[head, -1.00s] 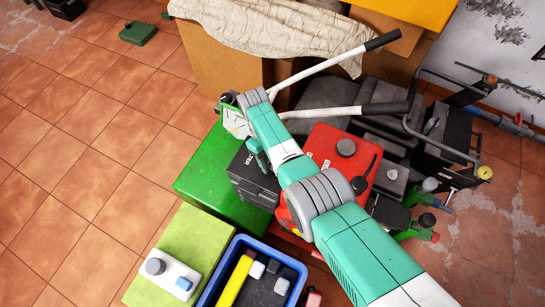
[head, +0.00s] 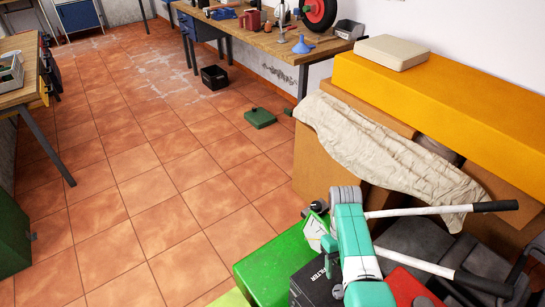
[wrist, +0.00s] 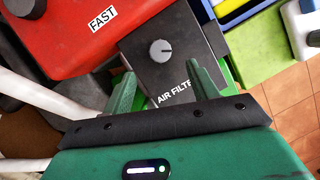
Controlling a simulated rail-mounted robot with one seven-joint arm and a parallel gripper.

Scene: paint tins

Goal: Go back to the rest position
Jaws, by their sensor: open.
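My gripper (wrist: 164,86) shows in the wrist view as two green fingers spread apart with nothing held between them. It hangs over a dark box labelled "AIR FILTER" (wrist: 188,62) with a grey round knob. I cannot tell whether the fingertips touch the box. In the head view my teal and grey arm reaches up from the lower right, above a black box (head: 312,283) and a green box (head: 270,265). My fingers are hidden in that view. No paint tin can be made out clearly.
A red box marked "FAST" (wrist: 65,35) is beside the air filter box. Long pale handles with black grips (head: 425,211) cross close to my arm. A cloth-draped carton (head: 385,150) and a yellow box (head: 450,100) stand behind. The tiled floor at left (head: 150,200) is largely clear.

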